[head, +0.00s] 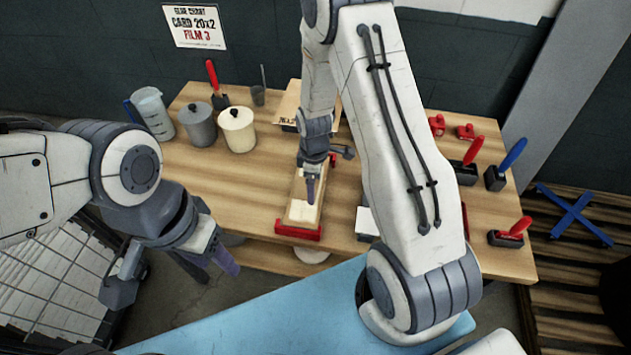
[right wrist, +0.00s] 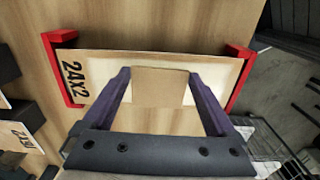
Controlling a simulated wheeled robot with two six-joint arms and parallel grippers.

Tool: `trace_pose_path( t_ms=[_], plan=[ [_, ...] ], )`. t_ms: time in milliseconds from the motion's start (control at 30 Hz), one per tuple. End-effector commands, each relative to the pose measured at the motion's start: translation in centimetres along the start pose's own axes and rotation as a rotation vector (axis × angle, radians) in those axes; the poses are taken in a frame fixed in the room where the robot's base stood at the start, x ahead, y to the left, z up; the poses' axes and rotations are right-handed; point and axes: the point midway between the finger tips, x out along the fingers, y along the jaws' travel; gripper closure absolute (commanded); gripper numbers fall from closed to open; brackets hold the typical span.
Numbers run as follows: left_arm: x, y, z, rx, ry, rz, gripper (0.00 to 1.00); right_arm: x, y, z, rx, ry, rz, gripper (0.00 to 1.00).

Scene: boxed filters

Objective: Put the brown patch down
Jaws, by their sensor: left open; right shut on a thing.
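The brown patch (right wrist: 162,86) is a small flat square between the purple fingers of my right gripper (right wrist: 160,76) in the right wrist view. The gripper is shut on it, over the middle of a pale framed panel (right wrist: 100,66) marked 24X2. I cannot tell whether the patch touches the panel. In the head view my right gripper (head: 311,195) points down over the same panel (head: 301,212), and the patch is not clear there. My left gripper (head: 211,266) is open and empty, off the table's front left edge.
Red end brackets (head: 298,231) hold the panel on the wooden table (head: 240,185). Grey and cream pots (head: 237,130) and a jug (head: 153,113) stand at the back left. Red- and blue-handled tools (head: 512,153) stand on the right. A cardboard box (head: 287,108) is behind my right arm.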

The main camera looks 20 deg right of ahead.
Motion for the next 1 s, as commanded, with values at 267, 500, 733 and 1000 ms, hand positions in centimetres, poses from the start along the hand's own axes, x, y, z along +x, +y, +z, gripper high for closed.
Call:
trace_pose_path(
  t_ms=[267,500,733,1000],
  plan=[
    [-0.1,0.0,0.0,0.000,0.000,0.000,0.50,0.4,0.1,0.0,0.000,0.001,0.002,0.59],
    [0.1,0.0,0.0,0.000,0.000,0.000,0.50,0.7,0.1,0.1,0.000,0.001,0.001,0.00],
    [0.1,0.0,0.0,0.000,0.000,0.000,0.50,0.7,0.0,0.0,0.000,0.000,0.000,0.00],
    [0.6,0.0,0.0,0.000,0.000,0.000,0.50,-1.6,0.2,-0.1,0.000,0.003,0.006,0.00]
  ],
)
